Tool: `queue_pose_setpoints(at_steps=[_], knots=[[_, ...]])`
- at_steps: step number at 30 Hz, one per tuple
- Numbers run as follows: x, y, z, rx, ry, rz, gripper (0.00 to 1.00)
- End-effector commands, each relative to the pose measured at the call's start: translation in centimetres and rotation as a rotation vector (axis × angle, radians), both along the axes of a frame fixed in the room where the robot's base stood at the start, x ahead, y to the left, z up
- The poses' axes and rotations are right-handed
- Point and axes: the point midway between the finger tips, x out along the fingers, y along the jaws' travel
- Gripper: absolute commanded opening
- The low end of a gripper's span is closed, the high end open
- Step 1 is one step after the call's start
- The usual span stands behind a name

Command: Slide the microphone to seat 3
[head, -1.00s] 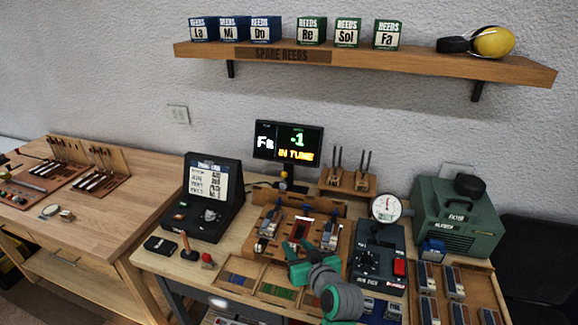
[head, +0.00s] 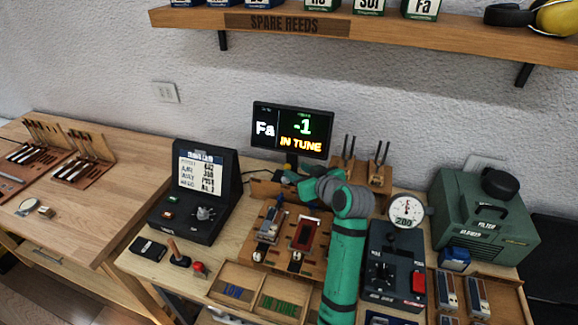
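The wooden work board (head: 262,262) stands mid-bench with metal reed pieces on it. One silver piece (head: 270,227) is at the left and a red-framed piece (head: 305,233) is beside it. My green and grey arm covers the board's right part. My gripper (head: 283,178) is at the board's back edge, below the monitor, pointing left. Its fingers are too small and hidden to read. I cannot clearly make out the microphone; the area around my gripper hides it. The monitor (head: 292,131) reads "Fa", "-1", "IN TUNE".
A black tuner case (head: 205,192) stands left of the board. A dark box with a round dial (head: 406,211) and a green machine (head: 484,220) stand to the right. A small tool rack (head: 375,172) is behind my arm.

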Motion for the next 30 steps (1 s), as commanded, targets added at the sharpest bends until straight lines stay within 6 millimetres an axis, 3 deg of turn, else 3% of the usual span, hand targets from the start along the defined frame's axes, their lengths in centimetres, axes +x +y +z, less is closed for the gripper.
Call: queue_pose_setpoints(at_steps=[10, 15, 23, 24, 28, 30], knots=[[4.3, 2.6, -2.0, 0.000, 0.000, 0.005, 0.37], [5.1, 3.5, -2.4, 0.000, 0.000, 0.010, 0.37], [5.2, 3.0, -2.5, 0.000, -0.001, 0.004, 0.37], [5.2, 3.0, -2.5, 0.000, 0.000, 0.002, 0.35], [5.2, 2.9, -2.5, 0.000, 0.000, 0.001, 0.04], [5.2, 2.8, -2.5, 0.000, 0.000, 0.001, 0.00]])
